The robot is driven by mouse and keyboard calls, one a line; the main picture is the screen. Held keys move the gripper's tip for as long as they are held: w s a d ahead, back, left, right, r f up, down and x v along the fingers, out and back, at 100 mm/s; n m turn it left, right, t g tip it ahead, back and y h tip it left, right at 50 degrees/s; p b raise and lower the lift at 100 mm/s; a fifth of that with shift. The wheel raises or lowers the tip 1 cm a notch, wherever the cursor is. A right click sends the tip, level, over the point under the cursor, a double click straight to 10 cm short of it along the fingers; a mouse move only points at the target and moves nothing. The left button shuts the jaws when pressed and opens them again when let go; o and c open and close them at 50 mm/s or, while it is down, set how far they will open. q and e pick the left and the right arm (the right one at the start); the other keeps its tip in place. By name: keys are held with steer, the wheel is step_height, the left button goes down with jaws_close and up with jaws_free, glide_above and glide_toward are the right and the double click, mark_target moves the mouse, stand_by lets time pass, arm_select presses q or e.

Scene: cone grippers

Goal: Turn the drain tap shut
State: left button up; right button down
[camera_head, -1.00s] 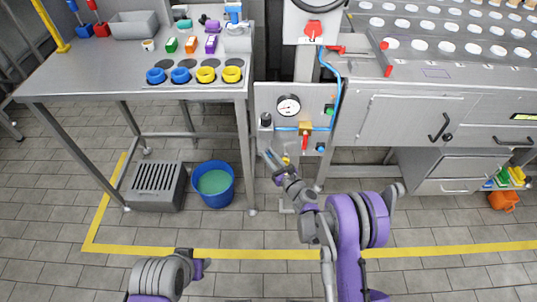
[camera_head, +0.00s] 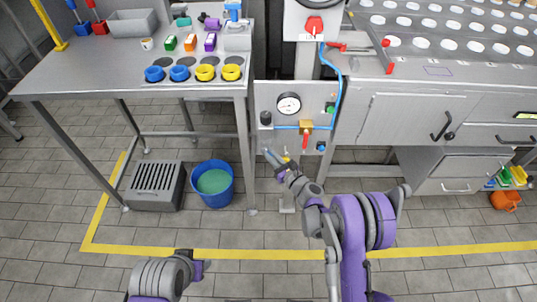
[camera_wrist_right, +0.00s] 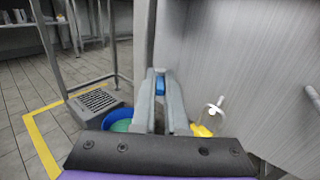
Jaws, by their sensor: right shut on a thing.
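A grey panel (camera_head: 262,100) carries a round gauge (camera_head: 289,104), a brass valve with a red lever (camera_head: 305,140) and a blue hose (camera_head: 338,90). My right gripper (camera_head: 276,156) is low in front of the panel's bottom edge. In the right wrist view its two fingers (camera_wrist_right: 160,100) are closed around a small blue piece (camera_wrist_right: 160,85) at the tips; I cannot tell for sure that this is the drain tap. My left gripper (camera_head: 200,270) shows only partly, at the bottom left.
A blue bucket (camera_head: 229,186) of greenish liquid and a grey slotted box (camera_head: 155,185) stand on the floor left of the right gripper. A steel table (camera_head: 100,75) is above them. Cabinets (camera_head: 415,120) are to the right. The floor in front is open.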

steer(key=shift+w+d+f+n+g+y+b, duration=0.1)
steer(key=shift+n+g+y+b, duration=0.3)
steer(key=shift+g+y, duration=0.15)
steer(key=shift+w+d+f+n+g+y+b, duration=0.1)
steer(key=shift+n+g+y+b, duration=0.15)
steer(key=shift+n+g+y, duration=0.25)
arm_select(q)
steer(key=shift+w+f+b, duration=0.15)
steer(key=shift+f+b, duration=0.2)
steer(key=shift+f, duration=1.2)
arm_select(e)
steer(key=shift+r+n+g+y, duration=0.2)
steer(key=shift+n+g+y, duration=0.6)
steer(key=shift+g+y, duration=0.05)
steer(key=c, duration=1.2)
jaws_free()
arm_select(q)
steer(key=shift+r+p, duration=0.5)
steer(key=shift+r, duration=0.1)
arm_select(e)
steer(key=v, duration=1)
steer(key=shift+s+d, duration=0.25)
steer(key=shift+s, duration=0.1)
